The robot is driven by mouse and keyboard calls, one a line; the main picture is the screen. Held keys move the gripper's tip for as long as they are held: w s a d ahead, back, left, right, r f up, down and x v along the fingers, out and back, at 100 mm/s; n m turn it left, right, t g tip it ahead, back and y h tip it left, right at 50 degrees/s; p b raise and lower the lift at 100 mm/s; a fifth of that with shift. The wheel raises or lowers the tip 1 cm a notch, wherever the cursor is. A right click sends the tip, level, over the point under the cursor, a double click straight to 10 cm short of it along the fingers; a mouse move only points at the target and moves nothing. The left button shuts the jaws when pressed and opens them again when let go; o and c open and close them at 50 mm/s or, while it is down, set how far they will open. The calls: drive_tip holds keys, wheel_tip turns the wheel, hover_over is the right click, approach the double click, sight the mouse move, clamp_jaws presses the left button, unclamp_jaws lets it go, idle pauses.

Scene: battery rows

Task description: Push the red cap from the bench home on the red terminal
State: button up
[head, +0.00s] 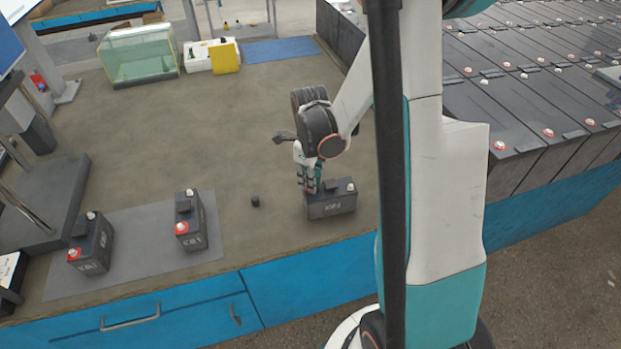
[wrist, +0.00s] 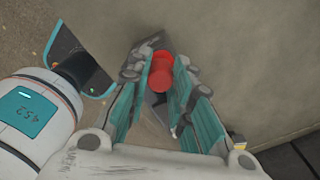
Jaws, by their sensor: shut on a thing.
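My gripper (head: 309,188) is over the left end of the dark battery (head: 330,206) nearest my arm. In the wrist view my gripper (wrist: 162,76) is shut on the red cap (wrist: 157,82), which sits between its teal finger pads. A second red shape (wrist: 163,56), which looks like the red terminal's base, shows just past the cap. The two overlap in the picture, and I cannot tell whether they touch. In the head view the fingers hide most of the cap and terminal. The battery's other, pale terminal (head: 351,187) is bare at its right end.
A small black cap (head: 255,201) lies on the bench left of the battery. Two more batteries (head: 190,222) (head: 91,243) stand on a grey mat (head: 143,235). Rows of batteries (head: 540,100) fill the right. The bench (head: 235,130) behind is mostly clear.

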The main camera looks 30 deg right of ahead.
drive_tip(key=shift+f+b, duration=0.3)
drive_tip(key=shift+f, duration=0.1)
idle(0.4)
drive_tip(key=o, duration=0.8)
drive_tip(key=o, duration=0.5)
drive_tip(key=shift+r, duration=0.2)
drive_tip(key=shift+r+p, duration=2.4)
drive_tip(key=shift+r, duration=0.95)
